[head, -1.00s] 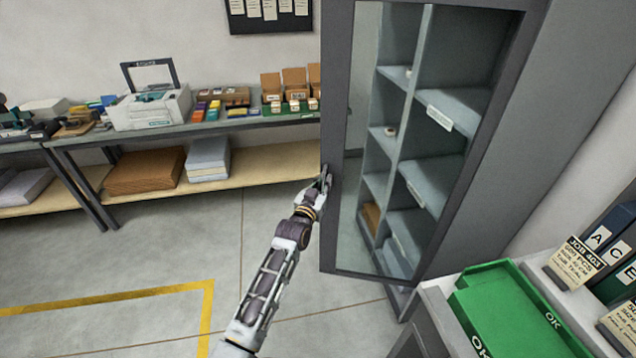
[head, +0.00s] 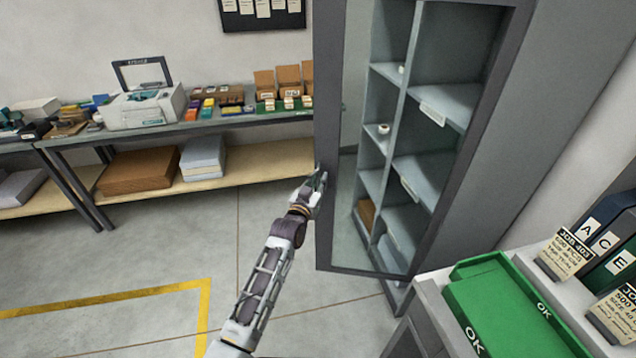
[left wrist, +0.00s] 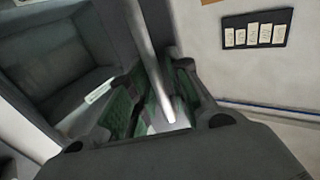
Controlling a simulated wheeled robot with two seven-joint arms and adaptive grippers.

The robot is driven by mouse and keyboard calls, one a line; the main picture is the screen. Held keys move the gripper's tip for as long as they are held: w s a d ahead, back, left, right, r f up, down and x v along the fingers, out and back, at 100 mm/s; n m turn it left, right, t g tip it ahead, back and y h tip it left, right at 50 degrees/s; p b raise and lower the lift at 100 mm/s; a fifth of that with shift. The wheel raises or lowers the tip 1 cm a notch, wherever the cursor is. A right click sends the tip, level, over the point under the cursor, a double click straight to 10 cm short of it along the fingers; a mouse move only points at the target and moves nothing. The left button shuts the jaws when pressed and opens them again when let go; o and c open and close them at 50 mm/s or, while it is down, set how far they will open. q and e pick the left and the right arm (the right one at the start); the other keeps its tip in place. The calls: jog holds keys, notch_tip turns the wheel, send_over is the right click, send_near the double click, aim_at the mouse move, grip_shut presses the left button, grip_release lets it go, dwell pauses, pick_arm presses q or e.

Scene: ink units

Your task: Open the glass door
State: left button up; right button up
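The glass door (head: 325,120) of the tall grey cabinet (head: 540,110) has a dark grey frame around a clear pane. It appears to stand ajar, with its left edge out from the cabinet; the exact angle is hard to judge. My left gripper (head: 319,184) is at that left edge, about mid-height. In the left wrist view, a pale upright bar, seemingly the door handle (left wrist: 155,60), runs between the green-padded fingers of my left gripper (left wrist: 152,100), which look closed around it. The fingertip contact is partly hidden. My right gripper is not seen.
Grey shelves (head: 450,100) show inside the cabinet. A green tray (head: 500,315) marked OK sits on a counter at the lower right, near the cabinet. A workbench (head: 240,120) with a printer (head: 145,107) stands along the back wall. The floor left of my arm is clear.

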pick_arm(q)
jog(key=shift+s, duration=0.1)
jog(key=v, duration=1.2)
dwell(0.5)
jog(key=shift+c, duration=0.2)
